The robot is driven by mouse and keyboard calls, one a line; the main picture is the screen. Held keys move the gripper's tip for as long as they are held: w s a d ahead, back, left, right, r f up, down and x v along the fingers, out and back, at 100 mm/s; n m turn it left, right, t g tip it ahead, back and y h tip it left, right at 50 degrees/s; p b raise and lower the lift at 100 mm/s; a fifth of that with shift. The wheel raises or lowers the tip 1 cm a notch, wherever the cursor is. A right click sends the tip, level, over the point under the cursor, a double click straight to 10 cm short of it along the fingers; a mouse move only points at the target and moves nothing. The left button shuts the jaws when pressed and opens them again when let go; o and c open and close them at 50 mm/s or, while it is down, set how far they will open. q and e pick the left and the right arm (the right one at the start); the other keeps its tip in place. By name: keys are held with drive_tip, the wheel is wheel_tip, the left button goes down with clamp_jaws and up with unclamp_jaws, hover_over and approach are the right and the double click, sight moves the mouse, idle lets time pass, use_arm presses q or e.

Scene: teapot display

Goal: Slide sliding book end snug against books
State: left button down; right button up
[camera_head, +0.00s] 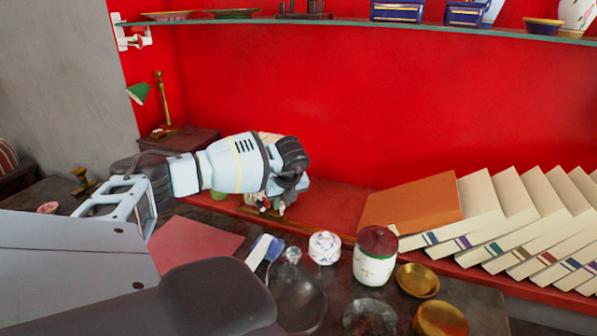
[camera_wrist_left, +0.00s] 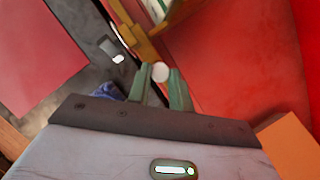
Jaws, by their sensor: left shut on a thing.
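My left gripper (camera_wrist_left: 160,86) has its two green-grey fingers closed around a small round white piece (camera_wrist_left: 160,72). Just beyond the fingertips is a wooden book end (camera_wrist_left: 140,40), with pale book edges (camera_wrist_left: 160,8) past it. I cannot tell whether the white piece belongs to the book end. In the head view my left gripper (camera_head: 276,203) reaches down at the red shelf. A bit of the wooden book end (camera_head: 250,211) shows beneath it. My arm hides most of the books there, so the contact between book end and books cannot be judged. The right gripper is not seen.
Several pale books (camera_head: 500,205) lean in a row at right, with an orange-brown book (camera_head: 410,205) at their left end. A lidded jar (camera_head: 375,265), a small white pot (camera_head: 324,247) and brass bowls (camera_head: 417,281) stand in front. A glass shelf (camera_head: 330,22) runs above.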

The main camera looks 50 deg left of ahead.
use_arm(q)
drive_tip(key=shift+s+a, duration=0.1)
drive_tip(key=shift+a, duration=0.1)
drive_tip(key=c, duration=1.3)
unclamp_jaws()
drive_tip(key=shift+o, duration=0.2)
drive_tip(key=shift+d+r, duration=0.15)
drive_tip(key=shift+r, duration=0.05)
drive_tip(key=v, duration=0.7)
drive_tip(key=shift+r, duration=0.15)
drive_tip(key=shift+s, duration=0.15)
